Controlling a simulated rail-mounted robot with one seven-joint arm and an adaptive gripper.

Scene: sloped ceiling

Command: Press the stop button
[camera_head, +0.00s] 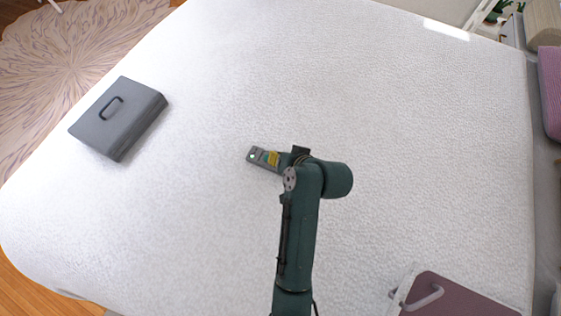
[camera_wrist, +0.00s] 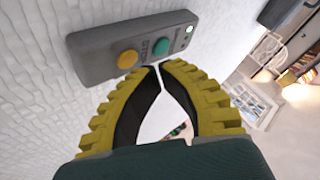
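A grey control box (camera_wrist: 95,58) with a yellow button (camera_wrist: 128,59), a teal button (camera_wrist: 160,46) and a small pale green light (camera_wrist: 189,29) spans the top of the wrist view. Lettering beside the buttons is too small to read surely. The box (camera_head: 257,160) lies on the white surface near the middle of the head view. My gripper (camera_wrist: 156,67) has yellow ribbed fingers with their tips together, empty. In the picture the tips are just below the box, near the yellow and teal buttons; contact cannot be told. In the head view my arm mostly hides the gripper.
The white textured surface (camera_head: 400,120) is broad and mostly clear. A dark grey case with a handle (camera_head: 119,117) lies at the left. A maroon object with a pale handle (camera_head: 455,298) is at the bottom right. A patterned rug (camera_head: 60,60) lies beyond the left edge.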

